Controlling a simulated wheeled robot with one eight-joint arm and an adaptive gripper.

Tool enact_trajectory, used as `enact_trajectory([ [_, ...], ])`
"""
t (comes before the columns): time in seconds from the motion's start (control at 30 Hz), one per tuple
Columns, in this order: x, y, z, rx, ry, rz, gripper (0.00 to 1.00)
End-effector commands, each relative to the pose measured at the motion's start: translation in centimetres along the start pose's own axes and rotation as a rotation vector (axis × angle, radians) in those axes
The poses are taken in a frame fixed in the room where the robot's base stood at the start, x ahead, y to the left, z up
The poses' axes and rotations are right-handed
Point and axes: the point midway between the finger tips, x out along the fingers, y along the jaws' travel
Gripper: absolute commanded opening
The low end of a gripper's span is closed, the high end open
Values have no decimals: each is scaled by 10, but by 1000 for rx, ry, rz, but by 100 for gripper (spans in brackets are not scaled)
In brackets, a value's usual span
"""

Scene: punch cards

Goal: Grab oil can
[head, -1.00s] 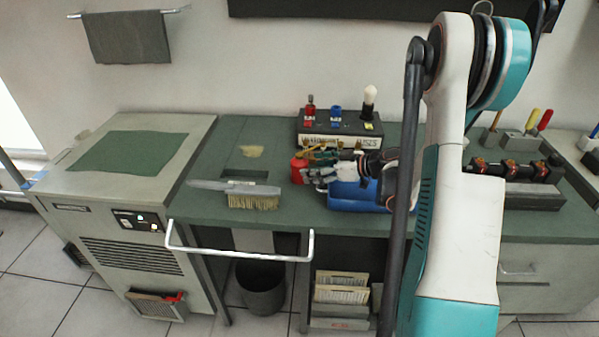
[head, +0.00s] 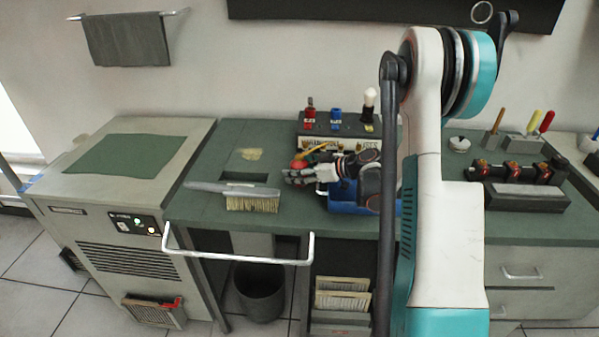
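The oil can (head: 299,163) is small and red, with a thin yellow spout slanting up to the right. It is on the green bench, left of the blue tray. My gripper (head: 296,178) is low over the bench, its fingers reaching left in front of the can and hiding its lower part. I cannot tell whether the fingers touch the can or how far they are closed.
The blue tray (head: 345,207) is under my wrist. A box with red, blue and white-topped items (head: 315,130) stands behind. The bench's left back is mostly clear.

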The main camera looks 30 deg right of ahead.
Motion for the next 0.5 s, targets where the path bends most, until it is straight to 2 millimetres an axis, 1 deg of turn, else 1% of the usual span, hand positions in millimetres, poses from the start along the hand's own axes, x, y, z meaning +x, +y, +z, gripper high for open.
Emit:
enact_trajectory([
  [0.03,0,0,0,0,0,0,39],
  [0.13,0,0,0,0,0,0,16],
  [0.5,-1,0,-2,0,0,0,15],
])
